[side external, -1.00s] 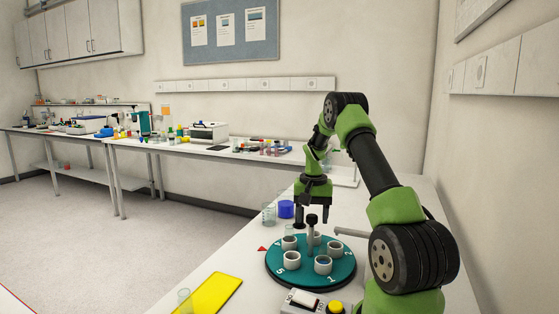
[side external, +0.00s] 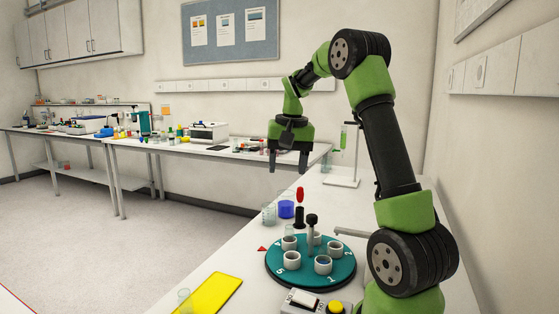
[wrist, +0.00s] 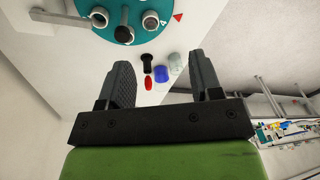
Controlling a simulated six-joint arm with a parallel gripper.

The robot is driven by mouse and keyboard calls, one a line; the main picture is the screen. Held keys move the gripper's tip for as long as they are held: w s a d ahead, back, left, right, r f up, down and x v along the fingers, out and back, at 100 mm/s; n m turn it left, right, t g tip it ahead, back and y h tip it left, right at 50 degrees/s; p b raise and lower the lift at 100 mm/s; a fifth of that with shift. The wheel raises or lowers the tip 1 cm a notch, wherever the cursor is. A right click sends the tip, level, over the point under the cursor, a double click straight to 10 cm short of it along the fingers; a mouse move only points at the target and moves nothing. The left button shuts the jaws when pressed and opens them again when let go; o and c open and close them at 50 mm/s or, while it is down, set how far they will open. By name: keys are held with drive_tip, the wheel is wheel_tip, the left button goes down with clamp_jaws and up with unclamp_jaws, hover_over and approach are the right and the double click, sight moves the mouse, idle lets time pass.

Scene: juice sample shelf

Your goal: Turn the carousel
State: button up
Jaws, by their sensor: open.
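The carousel (side external: 268,262) is a round teal disc on the white bench, with numbered positions and several white cups. My gripper (side external: 288,167) is open and empty, raised well above the bench and behind the carousel. In the wrist view the carousel (wrist: 111,10) is cut off by the top edge, beyond my open jaws (wrist: 166,68), and the knob (wrist: 123,34) shows apart from them.
A black upright piece (side external: 299,216) with a red top (side external: 300,194) stands behind the carousel, near a blue container (side external: 286,209) and a glass beaker (side external: 268,213). A yellow plate (side external: 214,294) and a box with a yellow button (side external: 335,307) are in front. A stand (side external: 343,180) is behind.

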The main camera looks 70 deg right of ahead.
sight(315, 269)
drive_tip(key=shift+w+a+r+n, duration=0.15)
drive_tip(key=shift+a+r+n, duration=0.2)
drive_tip(key=shift+a, duration=0.5)
drive_tip(key=shift+w+a+r+n, duration=0.15)
drive_tip(key=shift+a+r, duration=0.25)
drive_tip(key=shift+a, duration=0.4)
